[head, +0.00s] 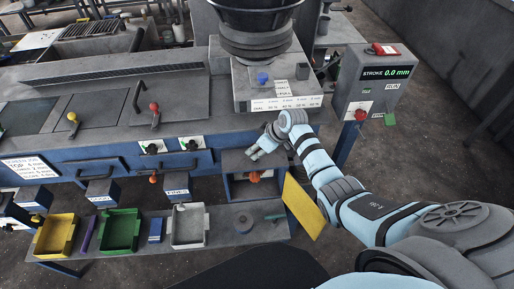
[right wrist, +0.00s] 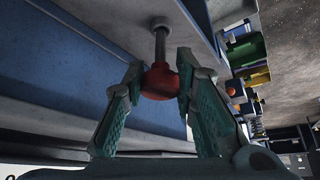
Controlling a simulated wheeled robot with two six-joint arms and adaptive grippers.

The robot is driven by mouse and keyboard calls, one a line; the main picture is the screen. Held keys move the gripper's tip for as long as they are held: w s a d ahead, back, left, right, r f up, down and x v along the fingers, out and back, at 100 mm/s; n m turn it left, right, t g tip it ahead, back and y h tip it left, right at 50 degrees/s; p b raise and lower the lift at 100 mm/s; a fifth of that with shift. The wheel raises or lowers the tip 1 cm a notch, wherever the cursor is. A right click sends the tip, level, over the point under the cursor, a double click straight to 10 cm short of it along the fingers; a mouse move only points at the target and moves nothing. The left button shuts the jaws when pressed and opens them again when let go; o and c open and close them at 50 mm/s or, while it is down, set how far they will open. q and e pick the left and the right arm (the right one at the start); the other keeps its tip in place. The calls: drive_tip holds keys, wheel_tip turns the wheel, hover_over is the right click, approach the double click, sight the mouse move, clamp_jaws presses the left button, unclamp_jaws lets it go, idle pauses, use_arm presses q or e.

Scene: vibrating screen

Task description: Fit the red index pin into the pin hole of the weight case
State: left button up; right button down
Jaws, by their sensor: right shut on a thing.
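My right gripper (head: 256,152) is in front of the blue machine, just below and left of the weight case (head: 275,88), a grey box with a row of percentage labels. In the right wrist view the gripper (right wrist: 160,76) is shut on the red ball head of the index pin (right wrist: 159,84). The pin's metal shank points away from the fingers toward a pale round collar at a grey face. I cannot tell whether its tip is inside a hole. The pin is hidden by the fingers in the head view. My left gripper is not in view.
An orange knob (head: 254,177) sits just below the right gripper. A tilted yellow panel (head: 303,207) is beside my right forearm. A low shelf holds yellow (head: 40,249), green (head: 105,246) and white (head: 175,244) trays. A stroke display box (head: 388,72) reads 0.0 mm.

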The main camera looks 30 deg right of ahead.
sight(257, 161)
drive_tip(key=shift+f+b, duration=1.6)
drive_tip(key=shift+f, duration=0.55)
drive_tip(key=c, duration=1.2)
unclamp_jaws()
drive_tip(key=shift+r, duration=0.1)
drive_tip(key=v, duration=1.2)
